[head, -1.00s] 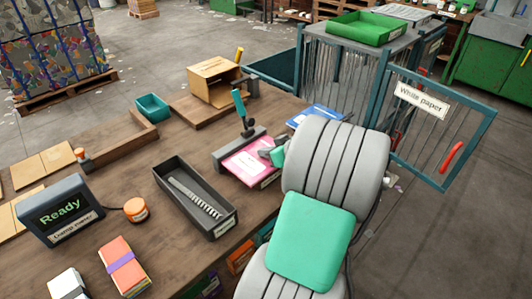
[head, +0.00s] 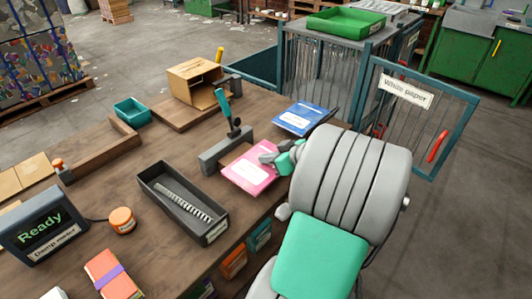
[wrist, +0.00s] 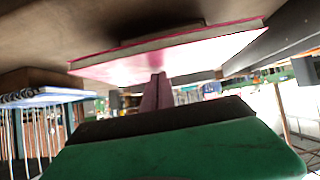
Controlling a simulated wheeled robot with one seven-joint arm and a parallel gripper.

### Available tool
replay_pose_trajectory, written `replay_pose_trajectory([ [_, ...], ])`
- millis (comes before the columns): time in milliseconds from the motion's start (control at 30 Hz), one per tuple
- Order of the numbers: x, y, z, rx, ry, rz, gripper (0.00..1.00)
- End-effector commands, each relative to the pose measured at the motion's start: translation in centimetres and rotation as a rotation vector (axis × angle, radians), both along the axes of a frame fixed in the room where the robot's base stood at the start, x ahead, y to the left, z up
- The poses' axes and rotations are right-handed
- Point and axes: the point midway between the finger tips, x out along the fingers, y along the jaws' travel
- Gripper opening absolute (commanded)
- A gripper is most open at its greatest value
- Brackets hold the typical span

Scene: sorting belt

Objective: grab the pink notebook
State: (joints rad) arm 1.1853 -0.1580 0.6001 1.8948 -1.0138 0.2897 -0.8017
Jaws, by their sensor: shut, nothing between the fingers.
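The pink notebook (head: 246,174) lies on the wooden table, just in front of a grey block with a teal-handled lever. It has a white label on its cover. My gripper (head: 266,156) is at the notebook's right side, its fingers shut and empty. In the wrist view the picture is upside down, and the pink notebook (wrist: 195,52) spans the upper part. The shut fingers (wrist: 157,92) point at its edge there; whether they touch it I cannot tell.
The grey stop block (head: 226,148) stands behind the notebook. A blue notebook (head: 301,118) lies to the back right. A dark tray (head: 183,203) with a spring-like strip is at the left. The White paper cage (head: 405,90) stands beyond the table.

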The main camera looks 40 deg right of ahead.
Motion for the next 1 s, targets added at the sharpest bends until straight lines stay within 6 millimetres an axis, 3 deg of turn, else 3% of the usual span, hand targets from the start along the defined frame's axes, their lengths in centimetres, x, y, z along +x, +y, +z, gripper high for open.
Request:
replay_pose_trajectory([
  [33,-0.4,0.6,-1.4,0.024,0.026,0.003,0.0],
  [167,-0.4,0.6,-1.5,0.025,0.026,0.003,0.0],
  [333,-0.4,0.5,0.0,0.024,0.025,0.001,0.0],
  [500,-0.5,0.5,0.2,0.022,0.023,0.003,0.0],
  [633,-2.5,-0.2,0.5,0.019,0.019,-0.005,0.0],
  [900,-9.3,-1.6,0.7,0.015,0.015,-0.006,0.0],
  [1000,-11.0,-1.9,0.8,0.015,0.015,-0.004,0.0],
])
